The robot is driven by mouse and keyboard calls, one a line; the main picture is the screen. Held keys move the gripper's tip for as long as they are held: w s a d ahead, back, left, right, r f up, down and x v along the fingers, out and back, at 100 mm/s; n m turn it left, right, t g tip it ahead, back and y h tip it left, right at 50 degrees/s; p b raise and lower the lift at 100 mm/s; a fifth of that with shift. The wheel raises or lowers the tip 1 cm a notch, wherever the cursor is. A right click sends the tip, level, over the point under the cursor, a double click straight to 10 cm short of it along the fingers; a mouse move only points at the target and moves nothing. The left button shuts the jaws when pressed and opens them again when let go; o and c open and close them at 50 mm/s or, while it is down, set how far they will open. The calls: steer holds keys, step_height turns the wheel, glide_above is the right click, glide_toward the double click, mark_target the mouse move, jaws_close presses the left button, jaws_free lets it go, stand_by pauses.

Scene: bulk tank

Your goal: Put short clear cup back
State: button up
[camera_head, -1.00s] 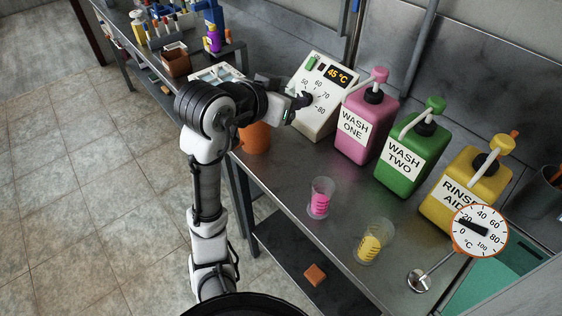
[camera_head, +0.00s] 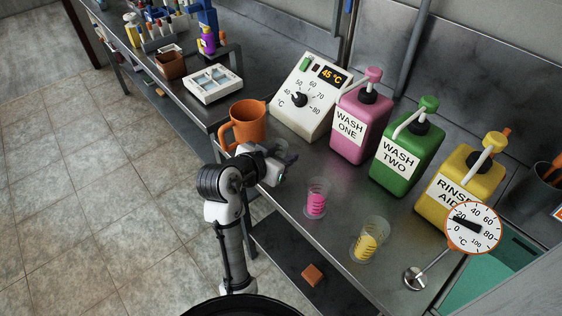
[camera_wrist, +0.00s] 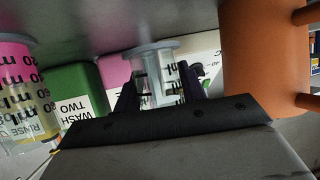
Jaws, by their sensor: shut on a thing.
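A small clear cup (camera_wrist: 158,66) with dark markings is between the two dark fingers of my gripper (camera_wrist: 160,88) in the wrist view. It looks empty, and the gripper is shut on it. In the head view my gripper (camera_head: 284,160) is over the front edge of the steel bench, right of the orange jug and left of the cup of pink liquid. The held cup shows only faintly there, so I cannot tell whether it touches the bench.
A cup of pink liquid (camera_head: 316,200) and a cup of yellow liquid (camera_head: 369,241) stand close by. The orange jug (camera_head: 246,124), dial box (camera_head: 306,101) and pink (camera_head: 360,128), green (camera_head: 407,148) and yellow (camera_head: 460,187) pump bottles stand behind. A thermometer (camera_head: 473,228) is at right.

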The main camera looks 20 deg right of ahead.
steer(key=shift+f, duration=1.65)
steer(key=shift+f, duration=0.1)
steer(key=shift+f, duration=0.15)
steer(key=o, duration=1)
